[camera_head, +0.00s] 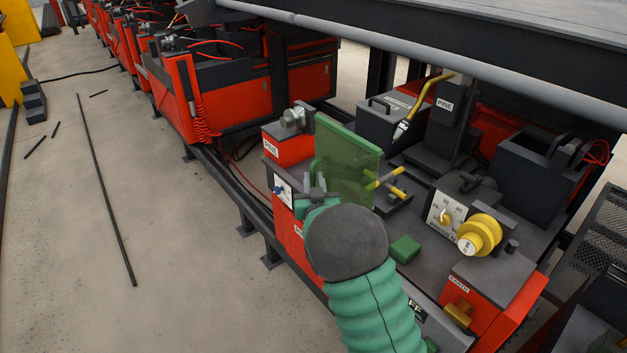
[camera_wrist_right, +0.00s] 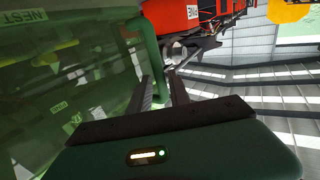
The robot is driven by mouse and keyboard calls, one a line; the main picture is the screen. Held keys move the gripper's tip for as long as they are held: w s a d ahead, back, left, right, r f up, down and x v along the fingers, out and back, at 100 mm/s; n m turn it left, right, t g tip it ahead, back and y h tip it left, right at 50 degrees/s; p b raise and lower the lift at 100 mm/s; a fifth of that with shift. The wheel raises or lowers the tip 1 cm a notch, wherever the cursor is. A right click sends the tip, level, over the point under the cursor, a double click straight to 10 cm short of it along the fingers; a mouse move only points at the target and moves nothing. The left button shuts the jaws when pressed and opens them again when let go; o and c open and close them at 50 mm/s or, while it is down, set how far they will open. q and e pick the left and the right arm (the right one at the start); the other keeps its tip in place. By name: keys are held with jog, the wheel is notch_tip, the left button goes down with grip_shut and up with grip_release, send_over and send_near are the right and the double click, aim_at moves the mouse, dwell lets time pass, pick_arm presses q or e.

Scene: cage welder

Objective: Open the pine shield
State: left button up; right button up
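The pine shield (camera_head: 352,165) is a green see-through panel standing upright on the red machine, with a green bar handle (camera_head: 317,168) on its left side. In the right wrist view the shield (camera_wrist_right: 55,85) fills the left and its handle (camera_wrist_right: 149,55) runs down toward my fingers. My right gripper (camera_head: 314,184) is at the handle; its dark fingers (camera_wrist_right: 162,90) are apart, with the handle's lower part seeming to lie between them. I cannot tell whether they touch it. My left gripper is not in view.
Beside the shield are yellow-tipped pins (camera_head: 385,180), a yellow knob (camera_head: 480,235) with a dial plate (camera_head: 445,214), and a green block (camera_head: 405,249). A grey pipe (camera_head: 430,50) crosses above. Open floor (camera_head: 160,230) lies to the left.

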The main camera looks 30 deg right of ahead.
jog(key=shift+c, duration=0.4)
grip_shut()
dwell(1.0)
